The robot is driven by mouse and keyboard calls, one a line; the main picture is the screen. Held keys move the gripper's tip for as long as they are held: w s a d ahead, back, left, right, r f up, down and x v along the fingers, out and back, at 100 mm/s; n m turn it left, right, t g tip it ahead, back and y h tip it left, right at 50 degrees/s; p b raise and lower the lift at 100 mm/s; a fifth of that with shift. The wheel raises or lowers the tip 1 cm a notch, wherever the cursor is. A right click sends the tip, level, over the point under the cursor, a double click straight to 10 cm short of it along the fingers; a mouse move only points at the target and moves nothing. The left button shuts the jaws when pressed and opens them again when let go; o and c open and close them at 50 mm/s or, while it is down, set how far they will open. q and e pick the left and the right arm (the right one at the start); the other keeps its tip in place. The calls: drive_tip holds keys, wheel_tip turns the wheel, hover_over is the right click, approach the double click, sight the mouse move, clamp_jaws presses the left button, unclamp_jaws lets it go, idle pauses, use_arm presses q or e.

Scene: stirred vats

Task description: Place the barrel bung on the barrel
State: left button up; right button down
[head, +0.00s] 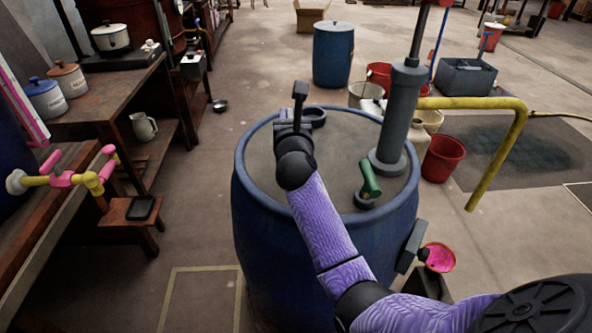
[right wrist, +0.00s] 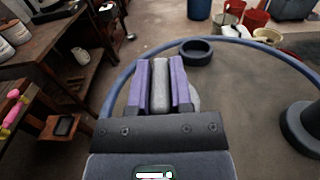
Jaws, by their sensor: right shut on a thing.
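The barrel (head: 255,215) is large and blue with a flat grey top, and its rim also shows in the right wrist view (right wrist: 122,82). My right gripper (head: 296,112) is over the left back part of the top. In the right wrist view my right gripper (right wrist: 160,68) is shut on a slim grey piece (right wrist: 160,88), which seems to be the barrel bung. Its lower end is hidden by the fingers. A pale round patch (right wrist: 194,99) shows beside the fingers; I cannot tell whether it belongs to the bung or the barrel top. My left gripper is not in view.
A dark ring (head: 314,116) stands on the top near the back rim. A grey pump column (head: 397,120) and a green-handled piece (head: 370,178) stand on the right. A yellow pipe (head: 500,150) runs beside the barrel. A workbench (head: 140,85) stands at left.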

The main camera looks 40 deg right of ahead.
drive_tip(key=f, duration=0.2)
drive_tip(key=f+b, duration=0.1)
drive_tip(key=f, duration=0.1)
drive_tip(key=shift+w, duration=0.2)
wheel_tip(320, 180, down, 3)
drive_tip(key=b, duration=0.2)
drive_tip(key=shift+f+b, duration=0.1)
drive_tip(key=shift+b, duration=0.3)
drive_tip(key=shift+r, duration=0.2)
drive_tip(key=shift+f, duration=0.1)
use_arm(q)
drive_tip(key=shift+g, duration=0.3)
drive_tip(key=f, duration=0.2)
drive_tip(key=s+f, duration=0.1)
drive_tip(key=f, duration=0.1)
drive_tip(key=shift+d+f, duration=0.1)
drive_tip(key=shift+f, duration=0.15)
use_arm(e)
drive_tip(key=c, duration=0.5)
unclamp_jaws()
drive_tip(key=shift+c, duration=0.2)
